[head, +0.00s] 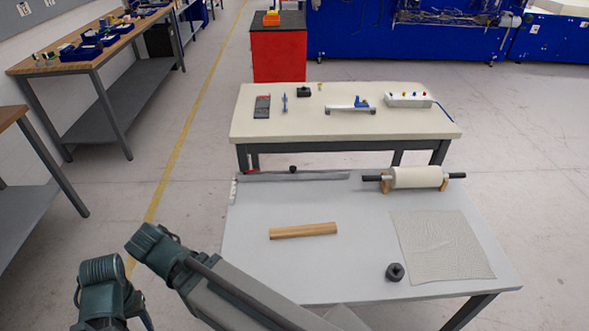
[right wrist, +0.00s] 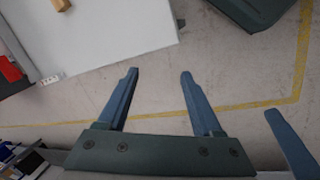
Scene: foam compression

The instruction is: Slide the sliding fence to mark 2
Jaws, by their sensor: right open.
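My right gripper (right wrist: 158,73) is open and empty, over the floor beside the table. A blue finger at that view's lower right seems to be my left gripper (right wrist: 290,145); its opening cannot be seen.
A wooden block (head: 303,231), a black round piece (head: 395,272) and a textured sheet (head: 440,247) lie on the table. A pale roller (head: 417,177) rests on wooden supports at the back right. A second table (head: 345,125) stands behind.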

